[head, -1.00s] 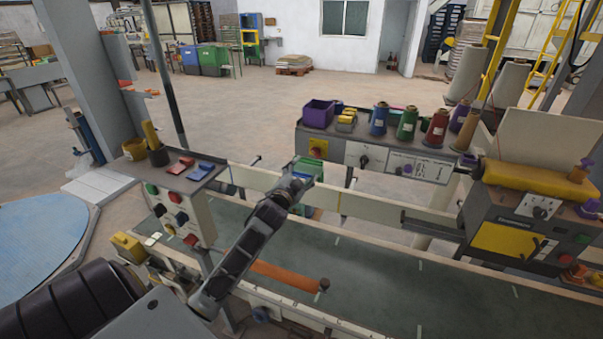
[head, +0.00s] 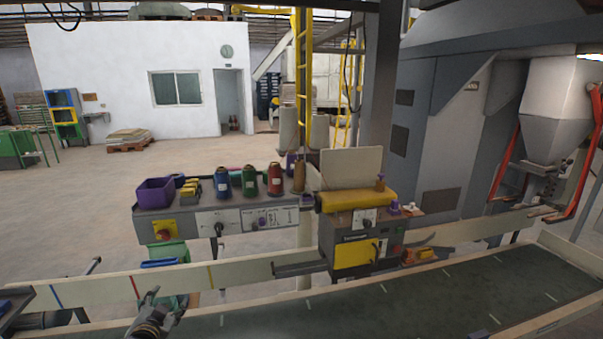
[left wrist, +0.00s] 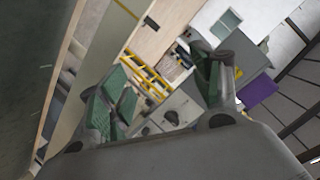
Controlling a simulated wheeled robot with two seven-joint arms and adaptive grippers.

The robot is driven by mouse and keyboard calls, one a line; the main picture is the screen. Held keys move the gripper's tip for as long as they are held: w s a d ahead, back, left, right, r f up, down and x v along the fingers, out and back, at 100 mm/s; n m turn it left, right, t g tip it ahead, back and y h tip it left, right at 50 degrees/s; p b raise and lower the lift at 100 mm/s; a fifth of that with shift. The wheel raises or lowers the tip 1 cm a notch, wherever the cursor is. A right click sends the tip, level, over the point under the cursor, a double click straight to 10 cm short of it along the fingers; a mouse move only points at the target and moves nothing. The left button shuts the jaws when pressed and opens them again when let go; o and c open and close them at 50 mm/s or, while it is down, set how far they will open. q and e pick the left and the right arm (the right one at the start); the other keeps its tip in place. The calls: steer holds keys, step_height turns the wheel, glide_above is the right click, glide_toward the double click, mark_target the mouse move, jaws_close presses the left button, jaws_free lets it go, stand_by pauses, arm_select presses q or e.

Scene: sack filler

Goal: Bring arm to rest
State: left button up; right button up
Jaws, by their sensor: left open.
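My right gripper is in neither view.
A bench (head: 225,222) with a purple bin (head: 155,193) and several thread cones stands behind the conveyor's rail (head: 100,290). A yellow and grey sewing machine (head: 355,240) stands to its right. A hopper (head: 555,115) with red arms is at far right. The belt looks clear.

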arm_select(q)
steer(key=s+d+f+n+g+h, duration=0.1)
steer(key=s+d+f+g, duration=0.3)
steer(key=s, duration=0.4)
steer(key=s+d+f+g+h, duration=0.1)
steer(key=s+d+f+g, duration=0.2)
steer(key=s+d, duration=0.45)
steer(key=s+d+f+n+g+h, duration=0.1)
steer(key=s+d+f+g+h, duration=0.2)
steer(key=s, duration=0.7)
step_height(320, 180, down, 35)
steer(key=s+d+g+y, duration=0.1)
steer(key=s, duration=0.2)
steer(key=s+a+f, duration=0.2)
steer(key=s+f, duration=0.7)
steer(key=s, duration=0.1)
steer(key=s+a+f+g, duration=0.1)
steer(key=s+a+f, duration=0.1)
steer(key=s+f, duration=0.8)
steer(key=shift+s+g+y, duration=0.3)
steer(key=shift+s, duration=0.4)
